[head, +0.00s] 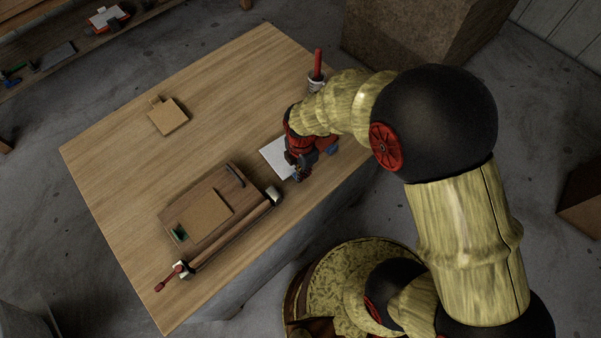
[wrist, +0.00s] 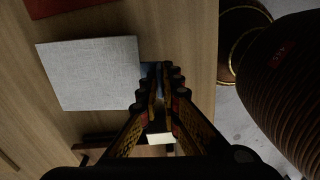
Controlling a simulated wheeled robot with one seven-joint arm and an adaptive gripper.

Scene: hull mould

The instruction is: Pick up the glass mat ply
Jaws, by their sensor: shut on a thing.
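The glass mat ply (head: 273,153) is a pale grey-white square near the right edge of the wooden table. It also shows in the wrist view (wrist: 88,73), with a woven surface and a blue patch (wrist: 149,70) at its right edge. My gripper (head: 298,175) is over the ply's right side and hides part of it in the head view. In the wrist view its fingers (wrist: 160,85) are closed together at the blue patch. The ply looks flat; I cannot tell whether it touches the table.
On the table (head: 110,180), a tan square with a small tab (head: 168,117) lies at the back left. A wooden board (head: 222,180) carries another tan sheet (head: 204,213), with a red-handled tool (head: 168,279) along its front. A red-handled item (head: 318,62) stands upright behind my gripper.

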